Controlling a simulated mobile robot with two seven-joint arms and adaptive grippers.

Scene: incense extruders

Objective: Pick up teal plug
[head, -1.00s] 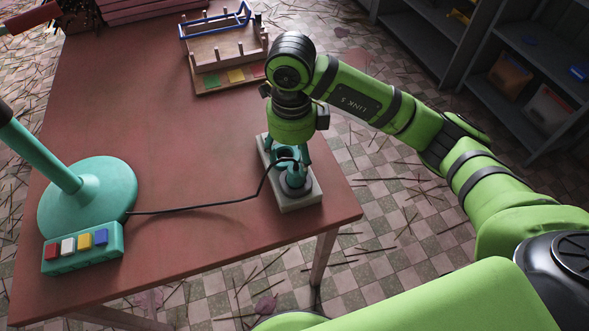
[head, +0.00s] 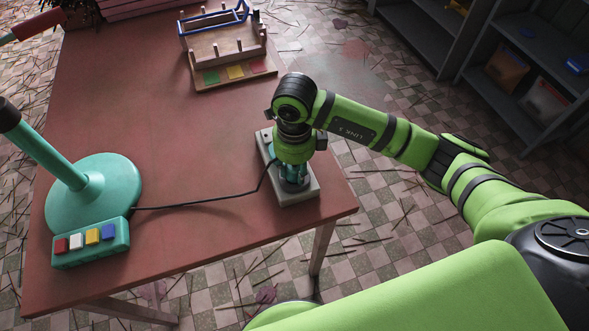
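A pale rectangular socket block (head: 303,192) sits near the table's right front corner. A black cable (head: 205,204) runs from the teal lamp base to this block. My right gripper (head: 294,181) points down over the front part of the block, where the cable ends. Teal parts show below the green wrist, but the gripper's fingers and the teal plug overlap there, and I cannot separate them. Whether the fingers are closed on the plug is hidden. My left gripper is not in view.
A teal lamp base (head: 95,195) with a slanted post stands at the left. A teal button box (head: 92,243) is in front of it. A wooden rack (head: 222,48) with pegs and coloured squares stands at the back. The middle of the red table (head: 170,120) is clear.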

